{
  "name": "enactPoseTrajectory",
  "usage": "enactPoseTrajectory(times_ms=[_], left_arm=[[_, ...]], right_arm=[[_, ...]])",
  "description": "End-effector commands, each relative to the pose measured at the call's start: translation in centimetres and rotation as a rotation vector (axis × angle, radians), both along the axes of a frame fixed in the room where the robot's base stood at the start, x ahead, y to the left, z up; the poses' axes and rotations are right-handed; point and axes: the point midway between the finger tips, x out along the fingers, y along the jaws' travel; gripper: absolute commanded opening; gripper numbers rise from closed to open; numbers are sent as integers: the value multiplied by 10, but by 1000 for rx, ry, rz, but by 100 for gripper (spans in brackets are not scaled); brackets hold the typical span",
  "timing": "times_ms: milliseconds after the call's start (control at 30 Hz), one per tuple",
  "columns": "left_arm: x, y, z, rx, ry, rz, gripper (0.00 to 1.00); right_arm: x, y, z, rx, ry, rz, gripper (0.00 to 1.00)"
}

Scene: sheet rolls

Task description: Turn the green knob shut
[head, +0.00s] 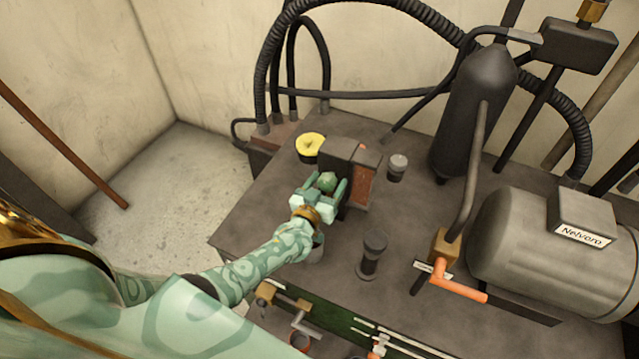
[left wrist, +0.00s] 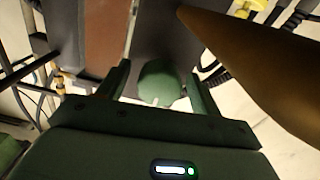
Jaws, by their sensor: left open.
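The green knob (head: 327,181) is a small rounded knob on the near side of a dark block (head: 342,152) on top of the machine. My left gripper (head: 328,186) is at the knob with its fingers spread on either side of it. In the left wrist view the knob (left wrist: 160,83) sits between the two fingers (left wrist: 158,88), with a small light pointer mark at its lower edge. Gaps show between the knob and both fingers. My right gripper is not in view.
A yellow ring-shaped knob (head: 311,146) is just behind left of the block. A short dark post (head: 373,254) and an orange-handled lever (head: 458,290) stand to the right. A grey motor (head: 550,245) and a black cylinder (head: 475,110) fill the right side.

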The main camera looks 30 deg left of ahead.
Motion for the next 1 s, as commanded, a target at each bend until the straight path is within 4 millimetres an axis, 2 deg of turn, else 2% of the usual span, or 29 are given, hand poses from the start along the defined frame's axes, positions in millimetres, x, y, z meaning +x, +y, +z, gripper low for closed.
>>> enactPoseTrajectory(times_ms=[167, 400, 600, 800, 1000], left_arm=[[-29, -1, 2, -1, 3, 0, 65], [-95, -5, 0, 0, 4, 1, 65], [-139, -8, 0, 0, 3, 1, 65], [-159, -9, -1, 2, 3, 0, 65], [-161, -9, 0, 1, 2, 0, 65]], right_arm=[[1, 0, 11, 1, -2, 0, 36], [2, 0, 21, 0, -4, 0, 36], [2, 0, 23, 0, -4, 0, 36], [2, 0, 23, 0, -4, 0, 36], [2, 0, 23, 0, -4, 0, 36]])
